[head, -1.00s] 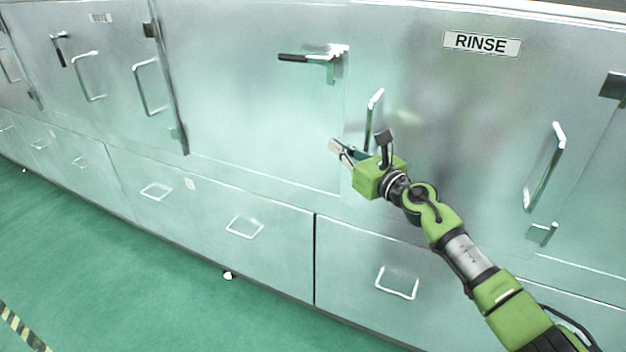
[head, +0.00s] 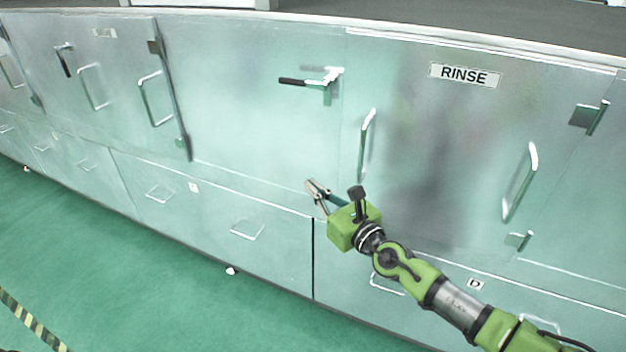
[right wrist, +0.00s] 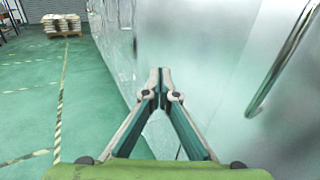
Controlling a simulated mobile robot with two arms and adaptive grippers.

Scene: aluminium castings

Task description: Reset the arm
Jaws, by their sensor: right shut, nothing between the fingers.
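My right gripper (head: 314,196) is at the middle of the head view, in front of the steel cabinet, just above the drawer row. Its fingers meet at the tips and hold nothing, as the right wrist view (right wrist: 160,75) also shows. It is below and left of the vertical bar handle (head: 365,143) on the door with the RINSE label (head: 465,75), and apart from that handle. My left gripper is in neither view.
A latch with a black grip (head: 305,81) sticks out from the closed door left of RINSE. Closed drawers with loop handles (head: 246,232) run along the bottom. Green floor (head: 130,290) is open at lower left. A loaded pallet (right wrist: 62,24) stands far off in the wrist view.

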